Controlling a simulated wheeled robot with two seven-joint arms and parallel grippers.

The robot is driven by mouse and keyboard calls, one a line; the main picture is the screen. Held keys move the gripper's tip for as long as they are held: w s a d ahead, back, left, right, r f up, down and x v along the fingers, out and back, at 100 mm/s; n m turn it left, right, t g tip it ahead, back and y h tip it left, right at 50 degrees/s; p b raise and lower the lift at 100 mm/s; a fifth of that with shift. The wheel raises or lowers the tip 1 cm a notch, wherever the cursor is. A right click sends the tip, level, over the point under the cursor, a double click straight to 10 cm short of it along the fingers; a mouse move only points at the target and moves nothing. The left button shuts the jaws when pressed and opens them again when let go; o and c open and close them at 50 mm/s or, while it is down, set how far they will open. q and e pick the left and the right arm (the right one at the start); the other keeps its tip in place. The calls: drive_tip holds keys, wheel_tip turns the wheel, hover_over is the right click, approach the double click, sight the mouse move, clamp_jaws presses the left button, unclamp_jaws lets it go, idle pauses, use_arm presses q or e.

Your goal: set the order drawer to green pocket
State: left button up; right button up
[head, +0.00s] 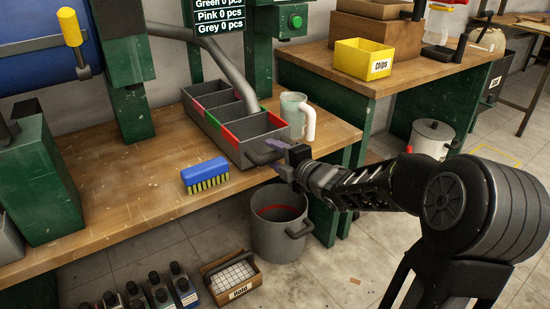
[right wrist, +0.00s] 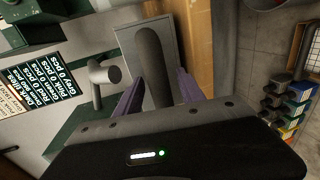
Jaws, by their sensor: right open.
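The order drawer (head: 238,150) is a long grey box on the wooden bench, with pink, green and red edge markings on its pockets. A dark handle (head: 262,157) stands out from its near end. My right gripper (head: 282,151) is at this near end. In the right wrist view, its purple fingers (right wrist: 158,92) are open, one on each side of the grey handle (right wrist: 153,65), with gaps visible. The grey pipe (head: 235,70) comes down over the drawer's pockets. My left gripper is not in view.
A mug (head: 293,112) stands close right of the drawer. A blue brush (head: 205,175) lies on the bench to its left. A grey bucket (head: 278,235) stands on the floor below. A yellow Chips box (head: 363,60) is on the right-hand bench. Bare bench lies left of the drawer.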

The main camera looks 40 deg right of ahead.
drive_tip(key=shift+c, duration=0.3)
clamp_jaws()
idle(1.2)
